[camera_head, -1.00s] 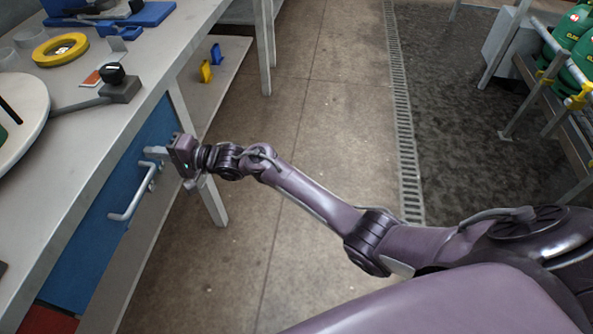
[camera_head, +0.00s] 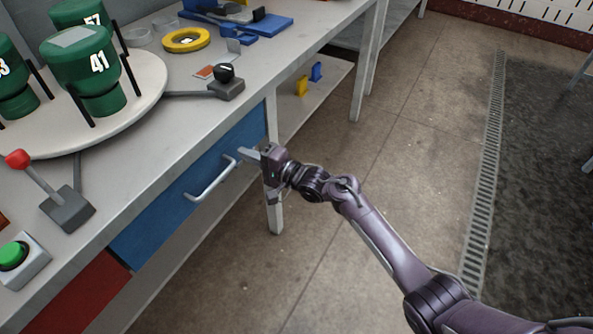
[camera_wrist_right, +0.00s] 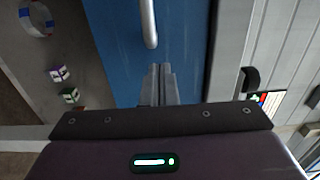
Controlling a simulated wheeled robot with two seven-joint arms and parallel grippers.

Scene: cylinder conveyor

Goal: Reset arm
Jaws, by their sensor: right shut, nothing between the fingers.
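My right gripper (camera_head: 250,153) is at the far end of the blue drawer front (camera_head: 195,190), beside the end of its silver bar handle (camera_head: 211,180). In the right wrist view its fingers (camera_wrist_right: 161,72) are closed together and empty. They point at the blue drawer front (camera_wrist_right: 115,50), and the handle (camera_wrist_right: 149,25) ends just beyond the fingertips, apart from them. The drawer looks closed. My left gripper is not in view.
The grey workbench (camera_head: 160,130) carries a round white turntable (camera_head: 140,112) with green cylinders (camera_head: 85,65), a red-knobbed lever (camera_head: 55,195), a green button (camera_head: 14,254) and a yellow ring (camera_head: 187,40). A bench leg (camera_head: 273,210) stands below the gripper. The floor to the right is open.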

